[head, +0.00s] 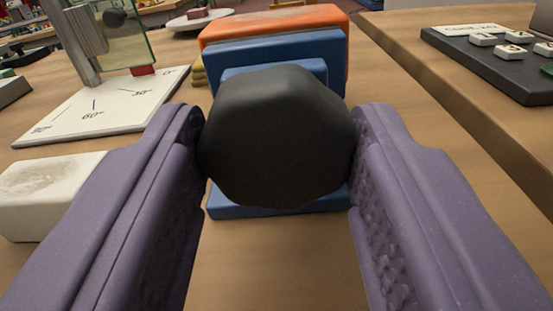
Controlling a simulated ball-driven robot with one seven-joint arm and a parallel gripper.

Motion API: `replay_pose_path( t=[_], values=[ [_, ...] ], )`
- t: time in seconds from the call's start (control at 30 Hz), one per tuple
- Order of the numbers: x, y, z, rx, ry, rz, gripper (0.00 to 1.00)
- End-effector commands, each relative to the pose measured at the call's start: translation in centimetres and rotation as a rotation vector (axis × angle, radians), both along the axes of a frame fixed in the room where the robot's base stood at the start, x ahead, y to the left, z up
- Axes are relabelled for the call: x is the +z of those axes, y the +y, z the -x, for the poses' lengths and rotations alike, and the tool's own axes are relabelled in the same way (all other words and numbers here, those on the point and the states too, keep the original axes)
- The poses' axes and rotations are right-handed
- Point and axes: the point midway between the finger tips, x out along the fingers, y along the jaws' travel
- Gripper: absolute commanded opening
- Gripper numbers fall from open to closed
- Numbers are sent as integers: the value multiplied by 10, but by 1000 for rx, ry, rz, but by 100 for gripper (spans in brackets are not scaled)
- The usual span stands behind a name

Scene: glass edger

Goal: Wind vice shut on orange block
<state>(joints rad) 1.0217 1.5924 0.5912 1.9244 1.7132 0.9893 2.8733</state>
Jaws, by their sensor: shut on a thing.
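The orange block (275,22) sits at the top centre, behind the upright blue jaw of the vice (281,57). The vice's blue base (230,208) shows low on the wooden table. A black faceted knob (277,135) at the near end of the vice fills the middle of the view. My gripper (277,145) has its two purple fingers on the left and right sides of the knob, shut on it. The knob hides the screw and much of the vice. Whether the jaws touch the orange block on both sides cannot be seen.
A white board with angle marks (105,108) lies at the left, with a metal post (80,40) and a glass pane (128,35) above it. A pale block (45,195) lies near the left finger. A dark panel with white buttons (490,65) is on the right-hand table.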

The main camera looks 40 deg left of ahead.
Motion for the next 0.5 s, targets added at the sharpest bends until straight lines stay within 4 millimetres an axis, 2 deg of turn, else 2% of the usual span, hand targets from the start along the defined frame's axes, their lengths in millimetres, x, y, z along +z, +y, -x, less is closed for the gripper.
replay_pose_path(
  t=[0.07, 0.1, 0.2, 0.5],
  values=[
    [-2, 0, 1, 0, 6, 3, 17],
    [-2, 0, 1, 0, 6, 3, 50],
    [-2, 0, 1, 0, 4, 3, 73],
    [-1, -1, 1, 0, 1, 2, 73]
  ],
)
